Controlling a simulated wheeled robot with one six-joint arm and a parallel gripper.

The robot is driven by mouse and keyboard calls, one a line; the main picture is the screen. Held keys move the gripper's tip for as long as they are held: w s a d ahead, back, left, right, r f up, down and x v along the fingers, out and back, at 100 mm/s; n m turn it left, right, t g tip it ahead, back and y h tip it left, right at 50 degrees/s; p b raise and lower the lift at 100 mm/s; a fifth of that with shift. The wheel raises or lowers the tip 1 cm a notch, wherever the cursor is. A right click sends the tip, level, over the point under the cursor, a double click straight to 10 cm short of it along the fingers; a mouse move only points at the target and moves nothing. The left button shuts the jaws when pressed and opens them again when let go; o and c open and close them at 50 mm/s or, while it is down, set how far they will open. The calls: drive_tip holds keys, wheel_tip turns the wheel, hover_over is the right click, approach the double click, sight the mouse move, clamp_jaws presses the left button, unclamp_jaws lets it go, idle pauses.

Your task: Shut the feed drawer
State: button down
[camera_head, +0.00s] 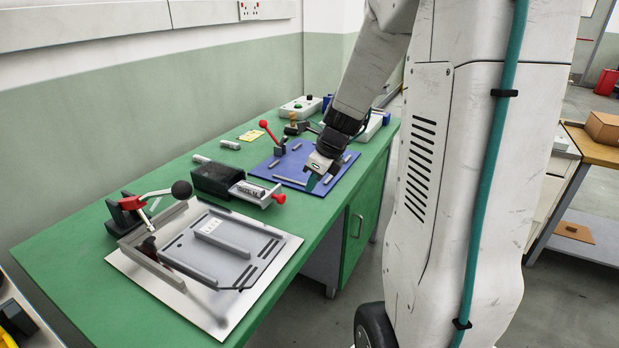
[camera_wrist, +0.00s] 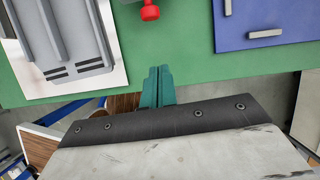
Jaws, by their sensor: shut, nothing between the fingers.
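The feed drawer (camera_head: 248,190) is a grey tray standing open out of a black housing (camera_head: 213,177) on the green bench, with small metal parts in it. Its red knob (camera_head: 279,198) points towards the bench's front edge; in the wrist view the red knob (camera_wrist: 149,12) shows at the top, the rest of the drawer mostly cut off. My gripper (camera_head: 311,186) is shut and empty, its green fingers pointing down. In the wrist view its fingertips (camera_wrist: 158,70) are near the bench's front edge, apart from the knob.
A metal plate with a grey fixture (camera_head: 222,247) and a black-knobbed lever clamp (camera_head: 160,197) lies left of the drawer. A blue mat (camera_head: 292,162) with metal bars and a red-handled clamp lies to its right. The green bench top (camera_head: 80,235) is bare at the front left.

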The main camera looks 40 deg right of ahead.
drive_tip(key=x, duration=0.6)
drive_tip(key=w, duration=0.1)
drive_tip(key=w+a, duration=0.1)
drive_tip(key=w, duration=0.1)
drive_tip(key=shift+a+f, duration=0.15)
drive_tip(key=shift+a, duration=0.05)
drive_tip(key=shift+w+a, duration=0.15)
drive_tip(key=shift+w, duration=0.25)
